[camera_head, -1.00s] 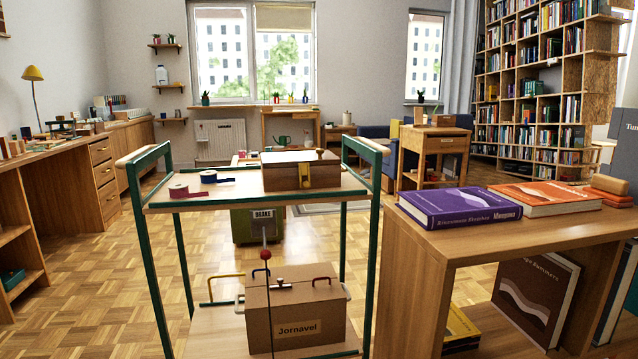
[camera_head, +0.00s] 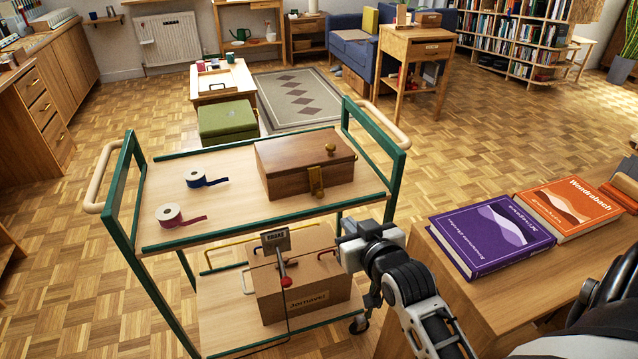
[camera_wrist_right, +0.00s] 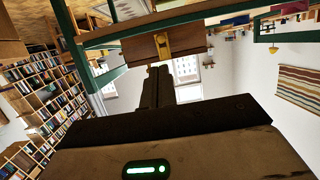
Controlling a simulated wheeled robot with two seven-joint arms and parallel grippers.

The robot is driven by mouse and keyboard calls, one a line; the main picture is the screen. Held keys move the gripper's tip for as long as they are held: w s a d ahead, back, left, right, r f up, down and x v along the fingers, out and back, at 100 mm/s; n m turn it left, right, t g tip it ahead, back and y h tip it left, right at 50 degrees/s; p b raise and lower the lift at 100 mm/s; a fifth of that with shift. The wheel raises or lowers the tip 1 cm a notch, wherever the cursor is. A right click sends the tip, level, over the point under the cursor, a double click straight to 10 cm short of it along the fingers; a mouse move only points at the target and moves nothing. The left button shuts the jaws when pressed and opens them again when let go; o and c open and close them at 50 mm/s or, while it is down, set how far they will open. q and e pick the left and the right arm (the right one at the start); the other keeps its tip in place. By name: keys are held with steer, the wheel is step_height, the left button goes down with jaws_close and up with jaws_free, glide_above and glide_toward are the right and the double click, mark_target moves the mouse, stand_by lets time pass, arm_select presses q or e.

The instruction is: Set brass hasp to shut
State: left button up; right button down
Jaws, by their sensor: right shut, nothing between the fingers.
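The brass hasp (camera_head: 316,180) is on the front face of a wooden box (camera_head: 290,183), which stands on the cart's top shelf (camera_head: 225,220). The hasp (camera_wrist_right: 161,42) and box also show near the top of the right wrist view. I cannot tell for sure whether the hasp is fastened. My right gripper (camera_head: 342,250) is shut and empty, below and to the right of the hasp, apart from it, in front of the cart's right side. My left gripper is in neither view.
Blue tape (camera_head: 197,178) and red tape (camera_head: 171,215) lie on the top shelf. A cardboard box (camera_head: 300,287) is on the lower shelf. Green cart end frames (camera_head: 386,160) rise at both sides.

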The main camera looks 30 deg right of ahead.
mark_target(321, 196)
arm_select(q)
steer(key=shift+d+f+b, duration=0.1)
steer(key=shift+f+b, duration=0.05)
steer(key=shift+b, duration=0.2)
arm_select(e)
steer(key=x, duration=1.3)
steer(key=shift+w+f, duration=0.1)
steer(key=shift+w, duration=0.25)
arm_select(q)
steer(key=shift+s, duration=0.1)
